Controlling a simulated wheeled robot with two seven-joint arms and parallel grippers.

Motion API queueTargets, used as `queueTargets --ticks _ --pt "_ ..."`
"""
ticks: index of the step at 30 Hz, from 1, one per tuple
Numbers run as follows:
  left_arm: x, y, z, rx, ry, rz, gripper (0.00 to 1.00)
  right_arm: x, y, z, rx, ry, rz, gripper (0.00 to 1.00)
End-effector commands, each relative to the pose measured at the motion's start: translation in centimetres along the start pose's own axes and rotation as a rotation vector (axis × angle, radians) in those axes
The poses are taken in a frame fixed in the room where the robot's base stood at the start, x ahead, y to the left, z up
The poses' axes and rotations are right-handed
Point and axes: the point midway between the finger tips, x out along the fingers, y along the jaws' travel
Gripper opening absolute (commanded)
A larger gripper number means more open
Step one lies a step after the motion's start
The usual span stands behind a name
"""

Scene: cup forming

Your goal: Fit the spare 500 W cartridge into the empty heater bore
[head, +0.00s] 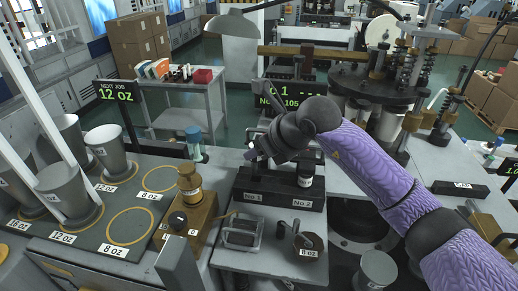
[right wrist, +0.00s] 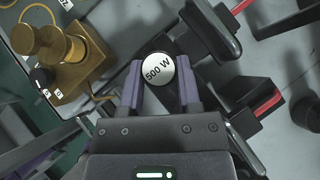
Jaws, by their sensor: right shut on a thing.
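My right gripper (head: 254,153) is at the end of the purple-sleeved arm, above the No 1 side of a black block (head: 278,202). In the right wrist view its two purple-lined fingers are closed around a cartridge (right wrist: 158,69), whose round white end reads "500 W". The block's front is labelled No 1 and No 2. A dark cylinder with a pale band (head: 305,176) stands at the No 2 side. The gripper and wrist cover much of the No 1 side, so I cannot see a bore there or whether the cartridge touches the block. My left gripper is not in view.
A brass-coloured unit with a knob (head: 189,212) stands left of the block. Several metal cups (head: 64,193) stand on the left counter by ringed spots. A small tray (head: 241,233) and a round 8 oz piece (head: 308,246) lie in front. A rotary machine (head: 371,83) stands behind.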

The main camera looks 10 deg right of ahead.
Motion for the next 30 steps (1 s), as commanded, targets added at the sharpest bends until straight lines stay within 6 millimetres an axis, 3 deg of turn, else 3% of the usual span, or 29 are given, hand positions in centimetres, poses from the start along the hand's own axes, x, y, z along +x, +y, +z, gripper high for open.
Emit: queueTargets --ticks 30 --pt "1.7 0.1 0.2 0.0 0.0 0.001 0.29 1.4 0.0 -1.4 0.0 0.0 0.0 0.0"
